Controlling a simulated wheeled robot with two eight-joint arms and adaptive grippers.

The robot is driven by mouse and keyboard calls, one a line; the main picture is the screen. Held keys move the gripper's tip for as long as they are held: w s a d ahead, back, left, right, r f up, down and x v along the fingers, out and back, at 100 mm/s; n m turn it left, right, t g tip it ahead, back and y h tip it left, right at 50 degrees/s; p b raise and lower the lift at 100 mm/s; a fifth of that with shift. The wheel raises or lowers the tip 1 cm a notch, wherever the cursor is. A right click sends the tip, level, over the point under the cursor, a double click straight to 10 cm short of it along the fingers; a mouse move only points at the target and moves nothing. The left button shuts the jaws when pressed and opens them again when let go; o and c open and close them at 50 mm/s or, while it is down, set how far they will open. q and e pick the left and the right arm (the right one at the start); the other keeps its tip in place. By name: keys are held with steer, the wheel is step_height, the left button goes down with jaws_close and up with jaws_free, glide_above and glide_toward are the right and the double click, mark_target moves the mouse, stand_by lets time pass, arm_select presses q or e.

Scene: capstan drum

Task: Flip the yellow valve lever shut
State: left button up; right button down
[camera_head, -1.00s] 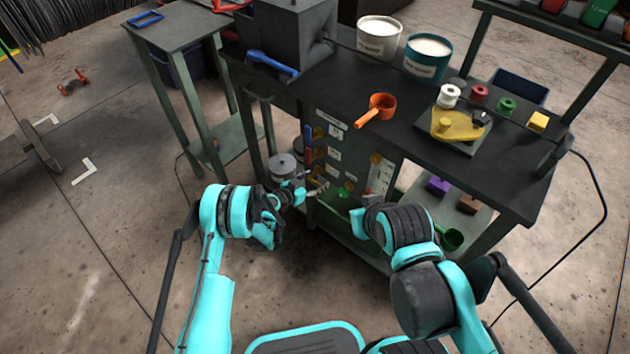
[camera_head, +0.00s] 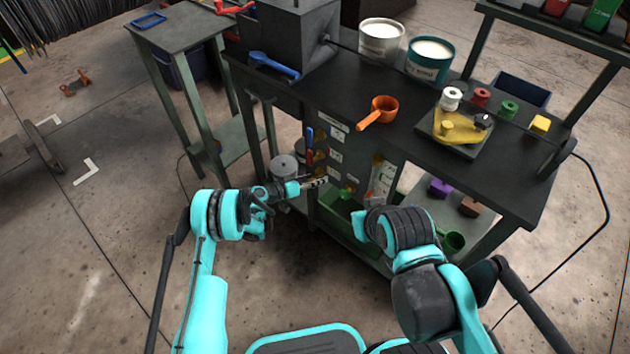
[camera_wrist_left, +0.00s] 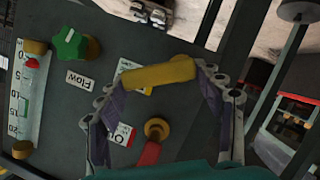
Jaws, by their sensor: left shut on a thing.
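The yellow valve lever (camera_wrist_left: 158,74) crosses the left wrist view, slanting slightly up to the right in front of the grey panel. My left gripper (camera_wrist_left: 155,85) has its two fingers at the lever's two ends and is shut on it. In the head view my left gripper (camera_head: 318,183) is at the lower left of the panel front under the bench; the lever is too small and covered there to make out. My right arm (camera_head: 400,235) is to the right of it, and its gripper is hidden behind the arm.
The panel carries a green knob (camera_wrist_left: 70,45), a white flow gauge (camera_wrist_left: 28,90) and a red handle (camera_wrist_left: 148,153) close below the lever. In the head view a green bin (camera_head: 345,218) stands under the panel. An orange scoop (camera_head: 380,110) lies on the bench top.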

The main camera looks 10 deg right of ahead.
arm_select(q)
steer(key=shift+w+r+n, duration=0.15)
steer(key=shift+n, duration=0.15)
stand_by(0.4)
steer(key=o, duration=1.2)
steer(key=shift+a, duration=0.1)
steer(key=v, duration=1.1)
steer(key=shift+a, duration=0.45)
